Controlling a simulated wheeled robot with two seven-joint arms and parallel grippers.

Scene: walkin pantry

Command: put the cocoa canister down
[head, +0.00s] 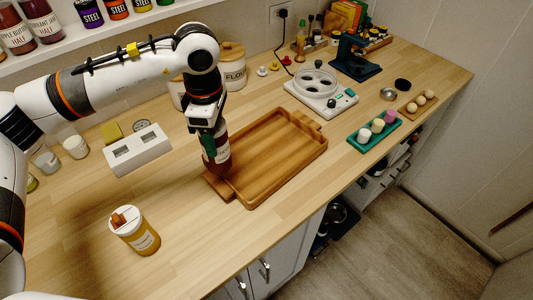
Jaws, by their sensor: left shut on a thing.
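My left gripper (207,132) is shut on a dark red-brown canister with a white label (216,157), taken as the cocoa canister; its label is too small to read. It hangs upright below the gripper, and the gripper hides its top. Its base shows at the left end of the wooden tray (285,175), near the tray's handle. I cannot tell whether it touches the tray or is slightly above it. The rest of the tray is empty. My right gripper is not in view.
An amber jar with a white lid (135,230) stands at front left. A white two-slot box (138,149) is left of the gripper. A flour canister (232,66) stands behind. A white appliance (320,92) and green egg-cup tray (375,132) are right.

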